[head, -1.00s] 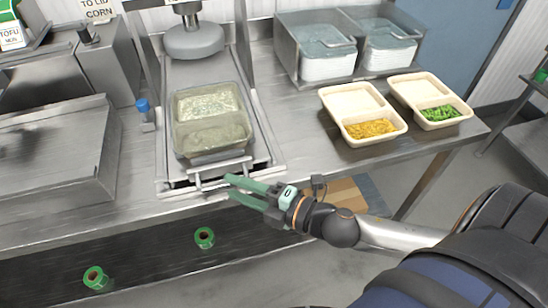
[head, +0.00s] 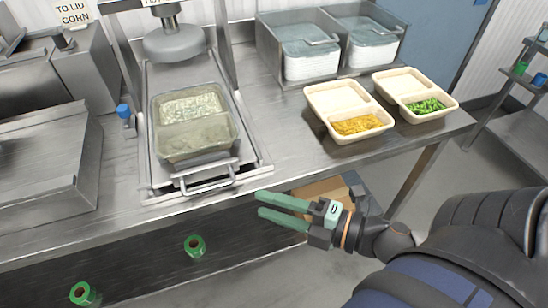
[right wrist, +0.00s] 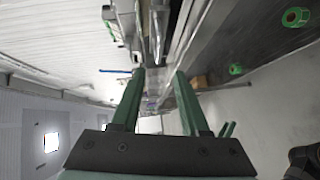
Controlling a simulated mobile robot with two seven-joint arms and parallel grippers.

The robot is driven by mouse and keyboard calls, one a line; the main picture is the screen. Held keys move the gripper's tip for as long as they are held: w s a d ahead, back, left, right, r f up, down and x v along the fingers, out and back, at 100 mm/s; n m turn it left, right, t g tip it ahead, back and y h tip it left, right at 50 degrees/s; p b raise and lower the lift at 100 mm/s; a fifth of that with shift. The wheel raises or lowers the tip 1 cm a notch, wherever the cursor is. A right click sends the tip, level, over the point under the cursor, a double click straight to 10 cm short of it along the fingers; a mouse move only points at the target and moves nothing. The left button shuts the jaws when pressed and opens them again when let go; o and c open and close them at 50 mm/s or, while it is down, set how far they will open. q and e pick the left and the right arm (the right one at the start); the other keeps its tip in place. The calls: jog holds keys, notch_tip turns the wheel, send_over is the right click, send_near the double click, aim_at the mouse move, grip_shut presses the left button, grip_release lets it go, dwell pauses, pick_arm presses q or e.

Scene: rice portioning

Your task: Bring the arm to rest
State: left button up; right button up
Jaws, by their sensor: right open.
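My right gripper (head: 262,204) is in front of the table's front edge in the head view, low and to the right of the sealing machine's tray. Its two green fingers point left, apart, with nothing between them. In the right wrist view the fingers (right wrist: 160,80) also stand apart and empty. My left gripper is in neither current view.
A steel table (head: 300,160) holds a sealer drawer with a clear-lidded tray (head: 195,140), its handle (head: 208,180) at the front. Two beige trays (head: 335,95) (head: 395,85) hold yellow and green food. Steel bins (head: 285,60) stand behind. Green rolls (head: 195,246) lie below. Free room lies before the table.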

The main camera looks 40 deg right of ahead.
jog(key=shift+s, duration=0.2)
dwell(0.5)
jog(key=w+d+f+m+h+p, duration=0.2)
jog(key=d+f+m+h, duration=0.35)
jog(key=f+m, duration=0.55)
jog(key=s+a+f+m+g, duration=0.1)
jog(key=a+f+m+g, duration=0.1)
jog(key=a+f+m, duration=0.2)
jog(key=s+a+f+m+g, duration=0.2)
jog(key=f+m, duration=0.3)
jog(key=f, duration=0.4)
jog(key=shift+s+a+g+p, duration=0.35)
jog(key=shift+a+g, duration=0.25)
jog(key=shift+a, duration=0.3)
